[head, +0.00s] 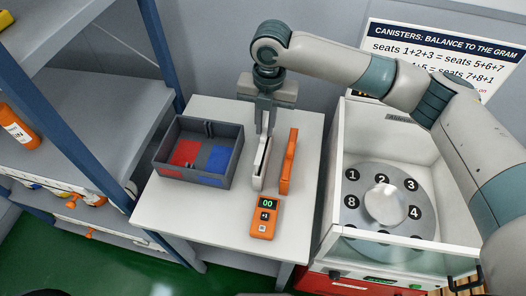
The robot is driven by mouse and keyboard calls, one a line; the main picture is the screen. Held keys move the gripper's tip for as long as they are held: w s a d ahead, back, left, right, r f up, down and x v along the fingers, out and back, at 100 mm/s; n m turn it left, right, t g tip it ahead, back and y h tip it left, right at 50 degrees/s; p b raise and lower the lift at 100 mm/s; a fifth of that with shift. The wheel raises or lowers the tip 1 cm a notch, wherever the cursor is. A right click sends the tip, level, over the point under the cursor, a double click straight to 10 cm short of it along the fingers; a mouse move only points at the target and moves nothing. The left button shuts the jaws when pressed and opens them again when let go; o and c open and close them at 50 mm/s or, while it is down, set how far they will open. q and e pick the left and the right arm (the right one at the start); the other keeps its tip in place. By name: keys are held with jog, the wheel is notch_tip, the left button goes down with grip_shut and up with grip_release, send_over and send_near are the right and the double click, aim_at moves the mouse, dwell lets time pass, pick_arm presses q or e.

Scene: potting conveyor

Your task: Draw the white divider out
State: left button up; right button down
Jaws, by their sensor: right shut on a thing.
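The white divider (260,167) is a thin upright panel, out of the dark grey box (232,172) and just to its right. My right gripper (265,132) comes down from above and is shut on the divider's top. I cannot tell whether the divider's lower edge touches the table or hangs just above it. The box has one red and one blue floor area, and small slotted guides show on its walls. My left gripper is not in view.
An orange panel (289,162) stands right of the white divider. An orange handheld device (263,217) reading 00 lies in front on the white table (185,215). A white centrifuge (344,150) with numbered seats stands right; grey shelves (85,95) stand left.

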jog(key=shift+r+p, duration=1.5)
jog(key=shift+r, duration=0.25)
jog(key=shift+r, duration=0.3)
jog(key=shift+r+p, duration=1.25)
jog(key=shift+p, duration=0.05)
jog(key=shift+r, duration=0.2)
notch_tip(320, 180, up, 6)
jog(key=p, duration=0.5)
jog(key=shift+r, duration=0.25)
jog(key=shift+s, duration=0.1)
dwell(0.5)
